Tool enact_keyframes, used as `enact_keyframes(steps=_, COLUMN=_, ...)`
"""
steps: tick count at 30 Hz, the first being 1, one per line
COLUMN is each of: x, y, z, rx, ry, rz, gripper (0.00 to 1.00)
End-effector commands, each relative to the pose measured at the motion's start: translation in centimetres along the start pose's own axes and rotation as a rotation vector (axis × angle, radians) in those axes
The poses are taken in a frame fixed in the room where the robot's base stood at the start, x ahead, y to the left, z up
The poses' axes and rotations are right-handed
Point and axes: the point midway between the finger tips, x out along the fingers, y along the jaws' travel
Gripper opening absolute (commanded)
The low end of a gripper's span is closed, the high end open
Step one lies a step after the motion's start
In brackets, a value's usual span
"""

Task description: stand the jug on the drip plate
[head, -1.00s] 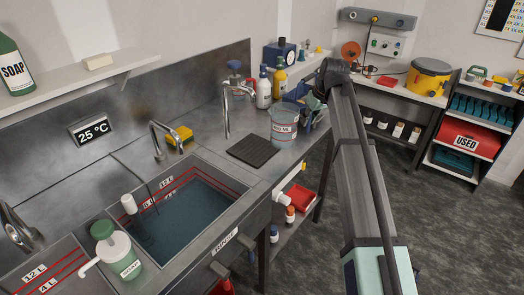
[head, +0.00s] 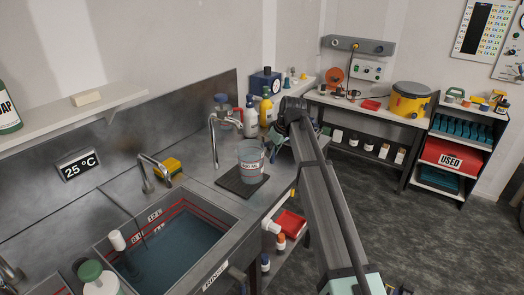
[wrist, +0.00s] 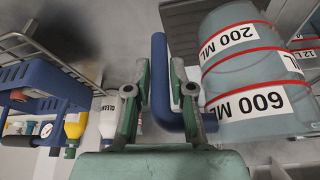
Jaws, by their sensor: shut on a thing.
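The jug (head: 250,163) is a grey-blue measuring vessel with red lines and white volume labels. In the head view it is upright over the dark drip plate (head: 228,183), its base within the plate's outline. I cannot tell whether it touches the plate or hovers just above. My gripper (wrist: 162,80) is shut on the jug's blue handle (wrist: 159,60) in the wrist view, with the jug's body (wrist: 235,60) to the right. In the head view my gripper is partly hidden behind my arm, right of the jug.
A tap (head: 212,130) rises just left of the jug. The water-filled sink (head: 175,245) lies in front of the plate. White and yellow bottles (head: 265,108) stand behind the jug, near a blue device (head: 266,82). The counter's right edge is close to the plate.

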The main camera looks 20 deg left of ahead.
Motion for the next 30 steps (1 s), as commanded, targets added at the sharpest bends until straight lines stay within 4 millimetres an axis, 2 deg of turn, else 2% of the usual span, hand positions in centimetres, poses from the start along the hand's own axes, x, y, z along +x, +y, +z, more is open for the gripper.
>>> enact_keyframes(steps=1, x=0.2, y=0.1, z=-1.3, rx=-0.001, ry=0.000, rz=-0.001, gripper=0.00)
enact_keyframes(steps=3, x=0.6, y=0.1, z=-2.1, rx=0.000, ry=0.000, rz=0.000, gripper=0.00)
enact_keyframes(steps=11, x=1.2, y=0.1, z=-3.3, rx=0.001, ry=0.000, rz=0.001, gripper=0.00)
enact_keyframes(steps=16, x=2.0, y=0.1, z=-5.6, rx=-0.001, ry=-0.001, rz=0.000, gripper=0.00)
enact_keyframes(steps=19, x=3.5, y=-0.1, z=-4.4, rx=0.001, ry=-0.002, rz=-0.001, gripper=0.00)
enact_keyframes(steps=24, x=5.2, y=0.0, z=-3.8, rx=0.001, ry=0.000, rz=0.000, gripper=0.00)
enact_keyframes(steps=30, x=5.4, y=0.0, z=-3.8, rx=0.001, ry=0.001, rz=0.001, gripper=0.00)
